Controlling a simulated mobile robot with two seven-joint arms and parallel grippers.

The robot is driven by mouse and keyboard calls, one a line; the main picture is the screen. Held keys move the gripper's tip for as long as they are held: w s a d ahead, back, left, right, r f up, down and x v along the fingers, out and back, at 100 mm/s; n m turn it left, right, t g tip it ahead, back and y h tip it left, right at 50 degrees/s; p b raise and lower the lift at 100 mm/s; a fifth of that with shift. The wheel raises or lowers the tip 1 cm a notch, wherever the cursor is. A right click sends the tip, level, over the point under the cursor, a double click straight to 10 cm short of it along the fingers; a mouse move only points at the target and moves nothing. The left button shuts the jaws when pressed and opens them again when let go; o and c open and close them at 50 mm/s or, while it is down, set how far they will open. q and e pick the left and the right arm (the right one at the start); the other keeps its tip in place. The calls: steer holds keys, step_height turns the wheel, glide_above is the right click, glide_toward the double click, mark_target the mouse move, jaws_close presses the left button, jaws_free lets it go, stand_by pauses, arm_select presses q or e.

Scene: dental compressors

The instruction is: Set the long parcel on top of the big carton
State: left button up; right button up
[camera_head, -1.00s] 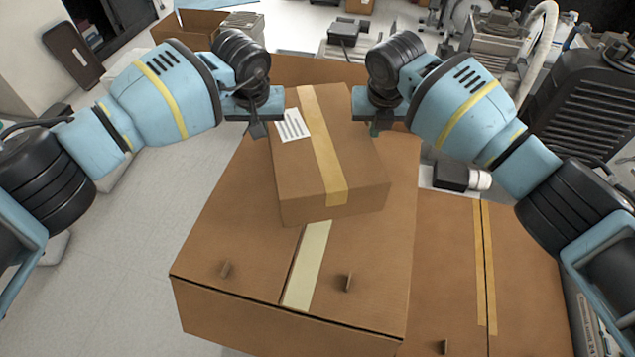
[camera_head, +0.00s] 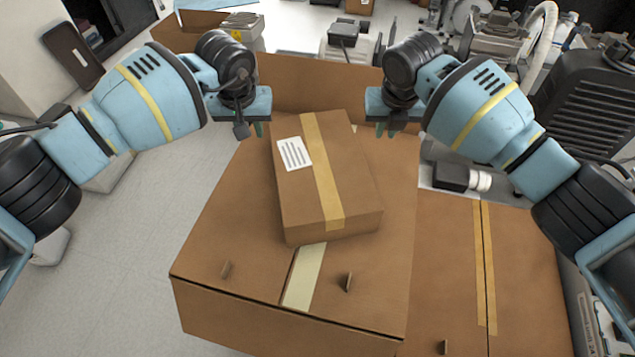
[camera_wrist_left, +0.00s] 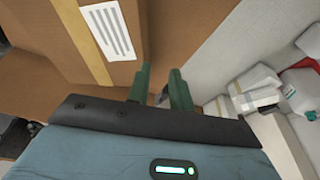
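The long parcel (camera_head: 315,180), brown with a tan tape strip and a white label, lies on top of the big carton (camera_head: 225,215), slightly turned. Its label and tape also show in the left wrist view (camera_wrist_left: 70,40). My left gripper (camera_head: 250,130) is left of the parcel's far end, apart from it. Its two green fingers (camera_wrist_left: 160,88) are spread with nothing between them. My right gripper (camera_head: 386,130) is to the right of the parcel's far end, also clear of it; its fingers look small and empty, and look open.
Another taped carton (camera_head: 530,270) stands right of the big carton. An upright brown carton flap or wall (camera_head: 315,85) is behind. A dark ribbed machine (camera_head: 590,110) is at right. Pale floor (camera_head: 130,240) is free at left.

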steer(key=shift+o, duration=0.5)
arm_select(q)
steer(key=v, duration=1.2)
arm_select(e)
steer(key=v, duration=1.2)
